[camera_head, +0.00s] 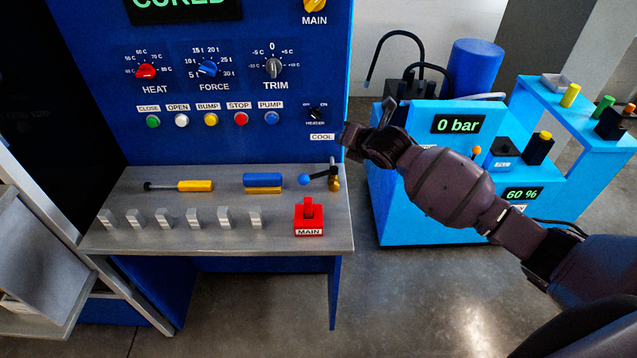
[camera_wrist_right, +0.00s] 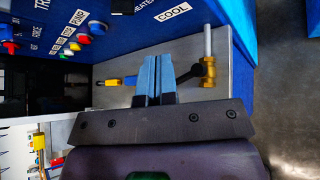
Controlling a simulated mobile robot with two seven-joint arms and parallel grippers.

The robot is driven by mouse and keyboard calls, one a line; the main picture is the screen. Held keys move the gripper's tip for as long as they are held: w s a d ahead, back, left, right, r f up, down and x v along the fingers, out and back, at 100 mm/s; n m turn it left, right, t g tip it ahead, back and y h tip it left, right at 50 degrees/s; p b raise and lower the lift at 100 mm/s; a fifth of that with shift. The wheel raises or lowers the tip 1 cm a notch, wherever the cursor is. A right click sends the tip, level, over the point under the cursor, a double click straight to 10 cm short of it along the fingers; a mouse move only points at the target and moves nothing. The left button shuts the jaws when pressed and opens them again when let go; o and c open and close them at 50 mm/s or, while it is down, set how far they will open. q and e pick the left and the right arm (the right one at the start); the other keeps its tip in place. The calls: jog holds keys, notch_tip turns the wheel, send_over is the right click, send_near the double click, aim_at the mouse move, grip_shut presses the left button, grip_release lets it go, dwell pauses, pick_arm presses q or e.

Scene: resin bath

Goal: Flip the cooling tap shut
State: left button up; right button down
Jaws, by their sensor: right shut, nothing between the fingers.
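The cooling tap (camera_head: 335,180) is a brass valve at the right end of the grey shelf, below the COOL label. Its black lever points left, roughly level, and ends in a blue ball knob (camera_head: 303,180). In the right wrist view the brass body (camera_wrist_right: 207,72) stands right of my fingers, on a pale upright pipe. The lever runs left toward the fingers; its knob is not clear there. My right gripper (camera_head: 348,137) is above and slightly right of the tap. Its fingers (camera_wrist_right: 157,72) are together and empty; contact with the lever cannot be told. My left gripper is not in view.
A light-blue machine (camera_head: 400,210) stands to the right.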

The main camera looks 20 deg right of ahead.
aim_at(318, 175)
jog(key=s+a+f+m+g+y, duration=0.25)
jog(key=s+m+g, duration=0.55)
jog(key=m, duration=0.4)
jog(key=b+x, duration=0.2)
jog(key=x, duration=0.8)
jog(key=shift+w+a, duration=0.2)
jog(key=shift+a, duration=0.1)
jog(key=shift+w, duration=1.1)
jog(key=shift+w+a+f+b, duration=0.15)
jog(key=shift+w+b, duration=0.15)
jog(key=shift+w, duration=0.3)
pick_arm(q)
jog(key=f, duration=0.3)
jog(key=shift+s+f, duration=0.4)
pick_arm(e)
jog(key=shift+w, duration=0.15)
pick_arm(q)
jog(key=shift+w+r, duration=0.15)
